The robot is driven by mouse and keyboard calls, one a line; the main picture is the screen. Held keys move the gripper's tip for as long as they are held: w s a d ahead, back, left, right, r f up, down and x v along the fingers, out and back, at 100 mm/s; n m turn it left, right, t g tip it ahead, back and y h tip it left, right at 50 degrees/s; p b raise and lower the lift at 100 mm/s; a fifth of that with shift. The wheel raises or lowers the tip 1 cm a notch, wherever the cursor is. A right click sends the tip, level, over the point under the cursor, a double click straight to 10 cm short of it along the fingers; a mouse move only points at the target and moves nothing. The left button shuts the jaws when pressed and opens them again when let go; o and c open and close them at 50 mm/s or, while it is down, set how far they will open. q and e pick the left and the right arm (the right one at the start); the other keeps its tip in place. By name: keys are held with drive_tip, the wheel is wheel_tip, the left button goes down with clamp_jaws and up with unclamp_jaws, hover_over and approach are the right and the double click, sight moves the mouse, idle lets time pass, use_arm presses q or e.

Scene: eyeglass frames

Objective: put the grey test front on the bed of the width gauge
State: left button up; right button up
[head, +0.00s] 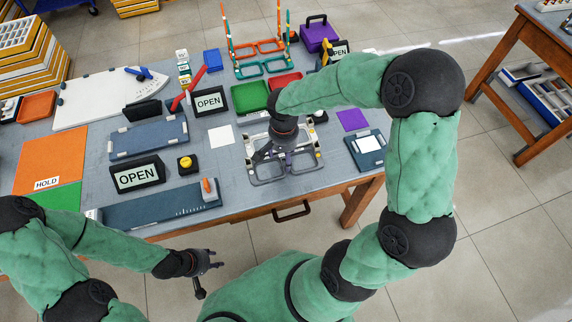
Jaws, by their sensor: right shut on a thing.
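A grey open frame, which looks like the grey test front (268,180), is at the front right of the table. My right gripper (268,152) reaches down over it and is shut on it. The gripper hides part of it, and I cannot tell whether it touches what lies beneath. The width gauge (150,212) appears to be the long dark blue bar with a scale and an orange knob at the table's front edge, left of the grey front. Its bed is bare. My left gripper (207,272) is open and empty, in front of the table's edge.
Two OPEN signs (137,176) (209,101), a yellow button (185,163) and a blue-grey tray (150,139) stand near the gauge. Green (249,97) and red trays and a frame rack stand behind.

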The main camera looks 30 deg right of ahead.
drive_tip(key=shift+s+a+f, duration=0.1)
drive_tip(key=shift+s+f, duration=0.05)
drive_tip(key=shift+f, duration=0.05)
drive_tip(key=shift+r+p, duration=0.2)
drive_tip(key=shift+p, duration=0.2)
drive_tip(key=shift+c, duration=1)
drive_tip(key=shift+r, duration=0.25)
clamp_jaws()
drive_tip(key=shift+w+r+p, duration=0.2)
drive_tip(key=shift+r+p, duration=0.85)
drive_tip(key=shift+r, duration=0.35)
